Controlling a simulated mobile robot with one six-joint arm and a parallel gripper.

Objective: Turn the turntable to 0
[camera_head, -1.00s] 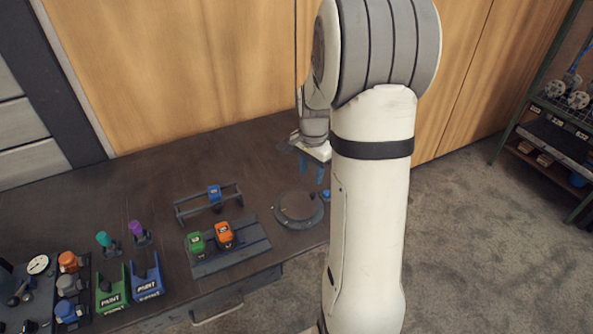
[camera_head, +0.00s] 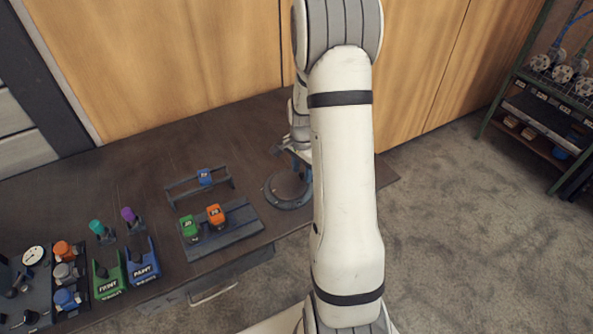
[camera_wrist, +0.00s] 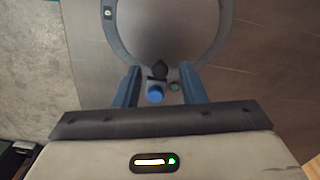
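The turntable (camera_head: 287,189) is a dark round disc with a grey ring, near the right end of the bench. My arm partly hides it in the head view. In the wrist view its ring (camera_wrist: 122,45) fills the top, with a small white mark on the left side. My gripper (camera_wrist: 159,84) is open, its two blue fingers on either side of a black knob (camera_wrist: 159,69) and a blue round piece (camera_wrist: 155,94) at the ring's near edge. I cannot tell whether the fingers touch either piece. A small green dot (camera_wrist: 174,86) shows beside the blue piece.
A grey rack (camera_head: 232,232) with green and orange items stands left of the turntable, and a frame with a blue item (camera_head: 205,177) is behind it. A shelf (camera_head: 538,128) stands far right.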

